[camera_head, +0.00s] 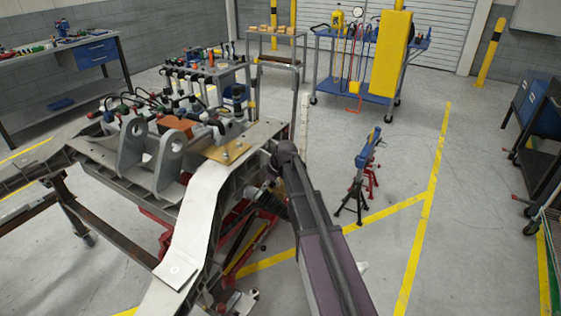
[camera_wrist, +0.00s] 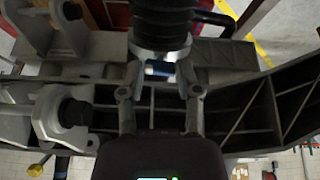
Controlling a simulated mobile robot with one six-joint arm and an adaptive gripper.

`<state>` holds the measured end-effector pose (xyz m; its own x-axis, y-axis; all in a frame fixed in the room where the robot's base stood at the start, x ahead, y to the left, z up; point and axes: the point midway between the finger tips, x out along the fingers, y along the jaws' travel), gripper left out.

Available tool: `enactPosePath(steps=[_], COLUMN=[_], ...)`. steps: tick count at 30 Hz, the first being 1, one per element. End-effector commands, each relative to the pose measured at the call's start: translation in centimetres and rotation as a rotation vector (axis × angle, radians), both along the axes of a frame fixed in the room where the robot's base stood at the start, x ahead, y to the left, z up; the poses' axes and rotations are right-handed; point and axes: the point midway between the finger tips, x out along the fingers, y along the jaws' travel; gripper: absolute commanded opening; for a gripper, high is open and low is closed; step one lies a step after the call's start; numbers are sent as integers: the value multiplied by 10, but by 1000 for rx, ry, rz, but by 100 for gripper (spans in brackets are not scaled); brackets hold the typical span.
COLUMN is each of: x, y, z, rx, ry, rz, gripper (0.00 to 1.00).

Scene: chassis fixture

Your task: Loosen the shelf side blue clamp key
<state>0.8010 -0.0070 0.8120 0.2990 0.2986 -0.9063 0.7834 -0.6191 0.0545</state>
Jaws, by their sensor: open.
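In the wrist view, a small blue piece (camera_wrist: 160,68), which looks like the clamp key, sits below a dark ribbed cylinder on the grey chassis fixture. My gripper (camera_wrist: 159,79) is open, with one finger on each side of the blue piece. The fingertips are close to it; I cannot tell whether they touch it. In the head view the chassis fixture (camera_head: 205,190) fills the left and middle, and my arm reaches to its right side. My gripper and the blue piece cannot be made out there.
A grey bracket with a black knob (camera_wrist: 75,112) stands left of my gripper. Ribbed chassis beams (camera_wrist: 245,105) run close on the right. In the head view, a blue-topped stand (camera_head: 367,150) and a blue cart (camera_head: 360,85) stand beyond open floor.

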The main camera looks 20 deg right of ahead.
Motion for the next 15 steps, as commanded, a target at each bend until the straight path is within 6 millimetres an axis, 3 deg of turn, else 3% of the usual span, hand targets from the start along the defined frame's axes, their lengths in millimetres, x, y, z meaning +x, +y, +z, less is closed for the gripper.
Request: enactPosePath(steps=[15], x=[0], y=[0], z=[0], rx=[102], ry=[102], rz=[-309], gripper=[44])
